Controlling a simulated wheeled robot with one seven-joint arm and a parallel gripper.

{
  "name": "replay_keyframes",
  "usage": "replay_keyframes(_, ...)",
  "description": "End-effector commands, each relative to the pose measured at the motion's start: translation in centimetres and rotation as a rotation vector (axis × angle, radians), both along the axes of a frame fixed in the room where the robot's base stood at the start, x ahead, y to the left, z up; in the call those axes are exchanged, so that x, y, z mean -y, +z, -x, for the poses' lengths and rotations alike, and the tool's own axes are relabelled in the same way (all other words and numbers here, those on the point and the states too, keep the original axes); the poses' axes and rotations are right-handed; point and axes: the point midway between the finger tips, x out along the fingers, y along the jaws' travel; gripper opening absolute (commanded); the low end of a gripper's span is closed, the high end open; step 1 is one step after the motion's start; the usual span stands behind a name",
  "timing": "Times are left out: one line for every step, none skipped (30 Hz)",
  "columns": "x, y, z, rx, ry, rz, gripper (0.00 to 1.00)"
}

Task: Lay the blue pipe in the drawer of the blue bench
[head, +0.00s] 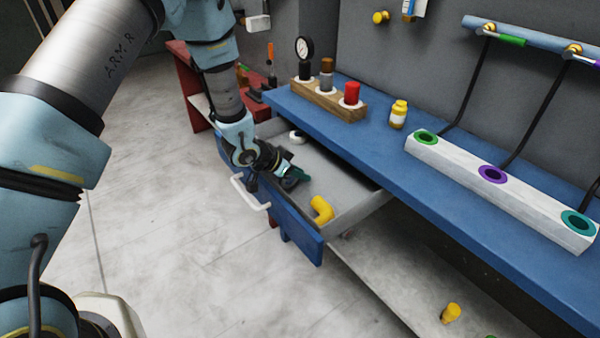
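The blue bench (370,140) runs along the wall, and its drawer (355,212) is pulled open, with a blue front and a white handle (250,192). In the drawer lie a yellow elbow piece (321,209) and a white ring-shaped thing (298,137). My gripper (287,175) points down into the drawer, left of the yellow elbow. A small dark teal piece shows at its fingertips; I cannot tell whether it is part of the gripper or a held pipe, nor whether the fingers are shut. I cannot clearly make out a blue pipe.
On the bench stand a wooden block (322,98) with several coloured cylinders, a yellow bottle (398,114) and a white block (465,170) with coloured ring sockets. Black hoses hang behind it. A lower shelf (400,285) holds a yellow piece (450,313). Floor at left is clear.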

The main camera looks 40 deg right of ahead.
Motion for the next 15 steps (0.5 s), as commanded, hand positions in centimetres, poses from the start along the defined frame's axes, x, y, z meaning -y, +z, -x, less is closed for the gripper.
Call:
replay_keyframes(0.00, 0.01, 0.00, 0.000, 0.000, 0.000, 0.34)
replay_keyframes(0.00, 0.03, 0.00, 0.000, 0.000, 0.000, 0.38)
replay_keyframes(0.00, 0.03, 0.00, 0.000, 0.000, 0.000, 0.42)
replay_keyframes(0.00, 0.03, 0.00, 0.000, 0.000, 0.000, 0.45)
replay_keyframes(0.00, 0.03, 0.00, 0.000, 0.000, 0.000, 0.45)
replay_keyframes(0.00, 0.03, 0.00, 0.000, 0.000, 0.000, 0.45)
replay_keyframes(0.00, 0.03, 0.00, 0.000, 0.000, 0.000, 0.45)
replay_keyframes(0.01, 0.04, 0.00, 0.000, 0.000, 0.000, 0.45)
replay_keyframes(0.01, 0.04, 0.00, 0.000, 0.000, 0.000, 0.45)
replay_keyframes(0.00, 0.04, 0.00, 0.000, 0.000, 0.000, 0.45)
replay_keyframes(0.01, 0.08, 0.00, 0.000, 0.000, 0.000, 0.45)
replay_keyframes(0.01, 0.21, 0.01, 0.000, 0.000, 0.000, 0.45)
replay_keyframes(0.01, 0.38, 0.00, 0.000, 0.000, 0.000, 0.45)
replay_keyframes(-0.05, 0.52, -0.03, 0.001, 0.001, 0.000, 0.45)
replay_keyframes(-0.32, 0.70, -0.12, 0.001, 0.002, 0.001, 0.45)
